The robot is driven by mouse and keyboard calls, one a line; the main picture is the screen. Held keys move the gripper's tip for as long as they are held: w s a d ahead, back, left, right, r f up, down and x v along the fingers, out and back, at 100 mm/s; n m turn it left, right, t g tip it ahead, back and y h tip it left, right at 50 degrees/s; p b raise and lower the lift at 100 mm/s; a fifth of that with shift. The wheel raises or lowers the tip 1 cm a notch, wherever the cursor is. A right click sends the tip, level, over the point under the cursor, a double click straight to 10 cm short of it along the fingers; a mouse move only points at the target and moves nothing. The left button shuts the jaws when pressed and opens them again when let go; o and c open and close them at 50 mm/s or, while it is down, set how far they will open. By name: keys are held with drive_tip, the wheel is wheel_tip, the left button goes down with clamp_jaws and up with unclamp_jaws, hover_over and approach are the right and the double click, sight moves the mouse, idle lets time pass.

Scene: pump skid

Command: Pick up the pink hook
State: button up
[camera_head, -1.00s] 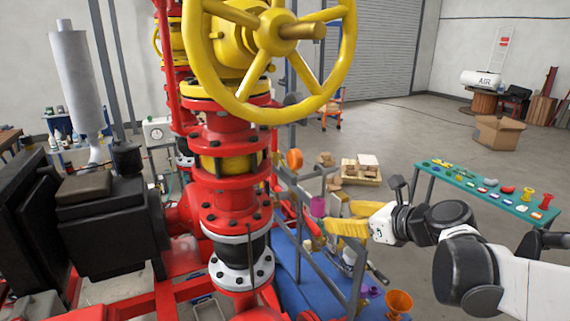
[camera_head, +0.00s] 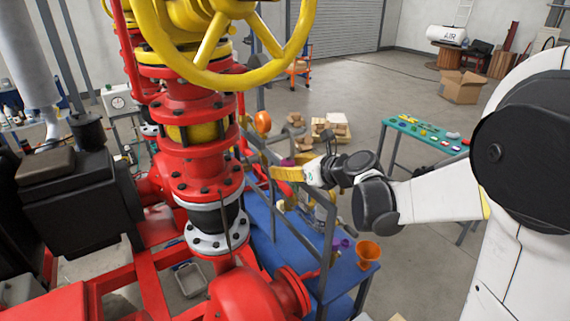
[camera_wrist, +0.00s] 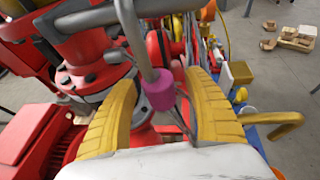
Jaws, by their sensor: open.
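The pink part (camera_wrist: 158,90), taken as the pink hook, is a short pink cylinder on a grey rod. The rod comes down from a grey rail (camera_wrist: 90,17) at the top of the wrist view. My gripper (camera_wrist: 165,76) has its two yellow fingers spread, one on each side of the pink part, with visible gaps. In the head view my gripper (camera_head: 284,173) is at the grey frame beside the red valve column. Only a little of the pink part (camera_head: 288,162) shows there, above the fingers. Any hook tip is not clear.
The red valve column (camera_head: 205,170) with its yellow handwheel (camera_head: 230,75) stands left of my gripper. A blue bench (camera_head: 270,225) below holds an orange funnel (camera_head: 368,250) and purple items (camera_head: 340,244). A teal table (camera_head: 425,136) stands behind, with open floor around it.

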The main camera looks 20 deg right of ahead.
drive_tip(key=shift+s+r, duration=0.1)
drive_tip(key=shift+s, duration=0.1)
clamp_jaws()
